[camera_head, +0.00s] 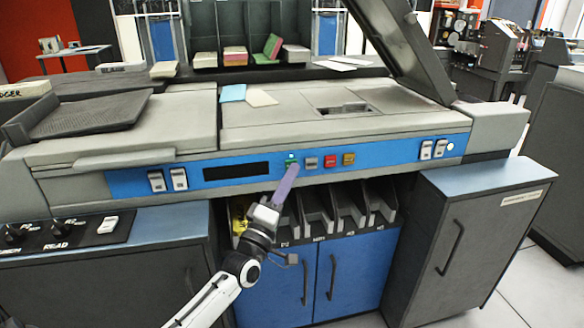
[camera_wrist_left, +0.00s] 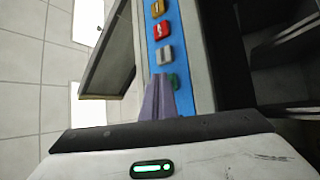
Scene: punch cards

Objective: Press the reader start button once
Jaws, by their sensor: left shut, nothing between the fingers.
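The reader's blue front panel (camera_head: 223,190) carries a row of buttons: a green one (camera_head: 291,158), a grey one (camera_head: 311,163), a red one (camera_head: 330,161) and a yellow one (camera_head: 348,158). My left gripper (camera_head: 292,168) is shut and empty, its purple fingers pointing up at the green button. The fingertips are at or just in front of that button and cover its lower part; I cannot tell whether they touch. In the left wrist view the shut fingers (camera_wrist_left: 159,82) lie beside the green button (camera_wrist_left: 174,81), with the grey button (camera_wrist_left: 165,55) just beyond. My right gripper is not in view.
White rocker switches (camera_head: 168,180) sit left of the dark display (camera_head: 236,171), and more (camera_head: 433,149) sit at the right. Open card pockets (camera_head: 345,205) are below the panel. A blue and a cream card (camera_head: 261,97) lie on top, near the raised lid (camera_head: 405,45).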

